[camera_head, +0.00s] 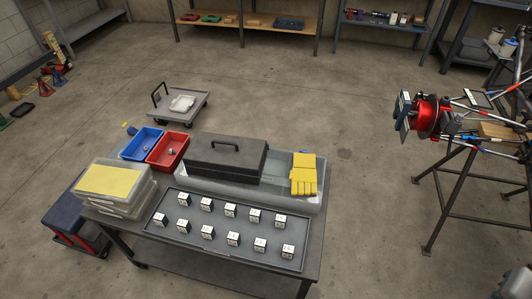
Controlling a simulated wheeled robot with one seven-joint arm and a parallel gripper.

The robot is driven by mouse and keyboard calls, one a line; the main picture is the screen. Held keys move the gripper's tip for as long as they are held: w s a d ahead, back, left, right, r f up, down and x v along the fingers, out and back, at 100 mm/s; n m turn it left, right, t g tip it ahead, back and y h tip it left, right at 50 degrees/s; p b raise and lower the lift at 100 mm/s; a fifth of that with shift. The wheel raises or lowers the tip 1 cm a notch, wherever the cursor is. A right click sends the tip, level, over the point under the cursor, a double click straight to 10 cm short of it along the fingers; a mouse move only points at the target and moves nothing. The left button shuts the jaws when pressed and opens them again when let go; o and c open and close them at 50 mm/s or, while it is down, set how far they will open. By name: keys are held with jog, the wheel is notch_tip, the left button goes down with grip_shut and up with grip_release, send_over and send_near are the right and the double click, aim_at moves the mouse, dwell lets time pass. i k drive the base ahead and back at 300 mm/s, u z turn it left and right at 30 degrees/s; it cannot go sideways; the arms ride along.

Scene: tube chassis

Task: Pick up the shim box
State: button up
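No label reading shim box can be made out. Several small white-and-black boxes, one of them at the front left (160,220), stand in two rows in a shallow grey tray (170,236) on the table. A black case with a handle (225,155) lies behind the tray. A tan wooden block or box (500,131) sits among the tube frame parts at the right. I cannot tell which of these is the shim box. My gripper is not in view.
The table (300,267) also holds blue (141,143) and red bins (167,151), stacked clear boxes (117,185) and yellow gloves (303,175). A low trolley (184,105) stands behind. The tube chassis (480,175) stands right. Floor between is clear.

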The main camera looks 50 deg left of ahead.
aim_at(184, 198)
jog(key=u, duration=2.95)
jog(key=k, duration=0.2)
jog(key=z, duration=0.35)
